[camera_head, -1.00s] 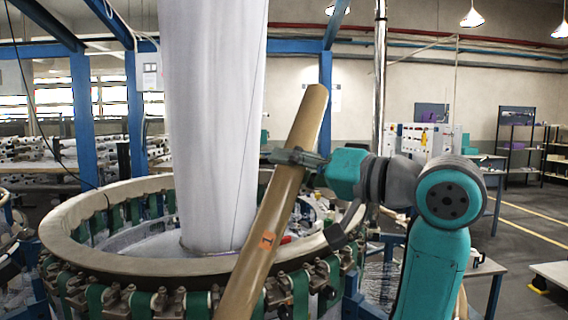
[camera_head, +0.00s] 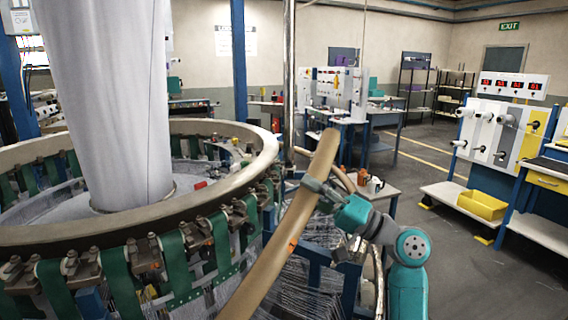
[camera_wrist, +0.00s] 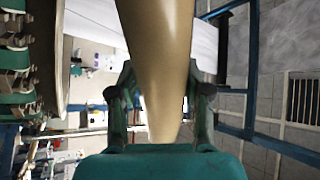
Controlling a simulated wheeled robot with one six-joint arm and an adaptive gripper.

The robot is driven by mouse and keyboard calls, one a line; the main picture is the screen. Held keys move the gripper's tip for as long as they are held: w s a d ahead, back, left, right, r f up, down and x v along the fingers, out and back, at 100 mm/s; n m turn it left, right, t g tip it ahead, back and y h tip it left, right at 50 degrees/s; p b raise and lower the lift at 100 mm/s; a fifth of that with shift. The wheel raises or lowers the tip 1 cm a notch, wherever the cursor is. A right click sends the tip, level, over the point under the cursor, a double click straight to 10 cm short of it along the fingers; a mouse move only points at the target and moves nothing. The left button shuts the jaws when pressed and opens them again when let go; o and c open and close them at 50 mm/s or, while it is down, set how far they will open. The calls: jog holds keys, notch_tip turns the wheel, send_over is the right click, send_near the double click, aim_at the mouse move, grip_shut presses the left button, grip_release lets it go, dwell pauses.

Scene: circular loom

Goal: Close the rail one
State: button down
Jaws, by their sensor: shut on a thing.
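Rail one, a long tan rail with an orange label marked near its middle, is the tilted piece (camera_head: 268,275) in the head view. Its upper end leans right and its lower end runs out of the bottom of the picture. My gripper (camera_head: 316,188) is shut around its upper part. In the wrist view the rail (camera_wrist: 156,45) passes between the two fingers of my gripper (camera_wrist: 160,100). The loom's wide tan ring (camera_head: 215,195) is at the left, and the held rail is in front of its right side in the picture.
A white fabric tube (camera_head: 105,90) rises from the loom's middle. Green straps (camera_head: 175,262) and metal clamps line the ring. A small table (camera_head: 375,190) stands behind my arm. A white trolley with a yellow bin (camera_head: 482,204) is at the right. The floor between is clear.

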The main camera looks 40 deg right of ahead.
jog(key=s+d+f+m+t+h, duration=0.1)
jog(key=d+f+m+t+h, duration=0.1)
jog(key=f, duration=1)
jog(key=s+d+f+m+t+h, duration=0.1)
jog(key=d+f+m, duration=0.4)
jog(key=f, duration=0.7)
jog(key=s+d+f+m+t+h, duration=0.1)
jog(key=d+f+m+t+h, duration=0.2)
jog(key=f, duration=0.9)
jog(key=shift+d+f+m+t+h, duration=0.2)
jog(key=shift+m+t+h, duration=0.15)
jog(key=shift+m, duration=0.25)
jog(key=shift+s, duration=0.1)
jog(key=c, duration=0.5)
grip_release()
jog(key=shift+f, duration=0.1)
jog(key=shift+r, duration=0.2)
jog(key=v, duration=1.2)
